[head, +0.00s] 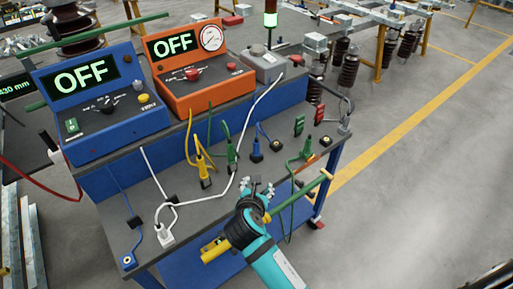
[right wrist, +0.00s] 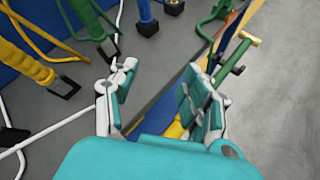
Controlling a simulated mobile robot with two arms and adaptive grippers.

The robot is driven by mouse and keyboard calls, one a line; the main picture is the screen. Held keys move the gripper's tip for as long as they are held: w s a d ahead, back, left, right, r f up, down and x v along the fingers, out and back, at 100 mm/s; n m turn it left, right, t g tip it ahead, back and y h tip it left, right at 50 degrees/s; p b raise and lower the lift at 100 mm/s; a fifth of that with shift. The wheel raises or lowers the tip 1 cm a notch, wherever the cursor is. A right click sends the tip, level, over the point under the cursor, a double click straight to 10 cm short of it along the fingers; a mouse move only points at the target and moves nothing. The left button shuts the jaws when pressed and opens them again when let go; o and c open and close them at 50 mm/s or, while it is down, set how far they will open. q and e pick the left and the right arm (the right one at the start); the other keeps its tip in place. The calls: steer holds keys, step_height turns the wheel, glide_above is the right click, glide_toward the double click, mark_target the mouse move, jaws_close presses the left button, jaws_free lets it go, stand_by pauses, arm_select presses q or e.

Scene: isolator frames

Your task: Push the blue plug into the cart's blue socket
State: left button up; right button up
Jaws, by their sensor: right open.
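A blue plug (head: 256,147) stands upright on the cart's grey top (head: 195,205), near the middle, with a thin blue cable. It also shows at the top edge of the right wrist view (right wrist: 147,14), cut off by the frame, with a black base. A small fixture with a blue ring (head: 127,261), which looks like the blue socket, is at the cart's front left corner. My right gripper (head: 257,183) is open and empty above the cart's front edge, in front of the blue plug and apart from it. Its two fingers (right wrist: 155,90) are spread. My left gripper is out of view.
Yellow plug (head: 204,172) and green plug (head: 231,155) stand left of the blue plug. A white cable (head: 207,203) runs across the cart top to a white plug (head: 167,234). Blue (head: 100,112) and orange (head: 200,75) units reading OFF stand behind. Floor at right is clear.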

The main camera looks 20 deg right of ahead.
mark_target(256, 145)
steer(key=w+a+r+n+t, duration=0.2)
steer(key=w+r+n, duration=0.15)
steer(key=r, duration=0.25)
steer(key=shift+n+h, duration=0.3)
steer(key=shift+n, duration=0.15)
steer(key=x, duration=1.7)
steer(key=shift+s+d+f, duration=0.2)
steer(key=shift+d+f, duration=0.25)
steer(key=shift+d, duration=0.05)
steer(key=shift+s, duration=0.1)
jaws_close()
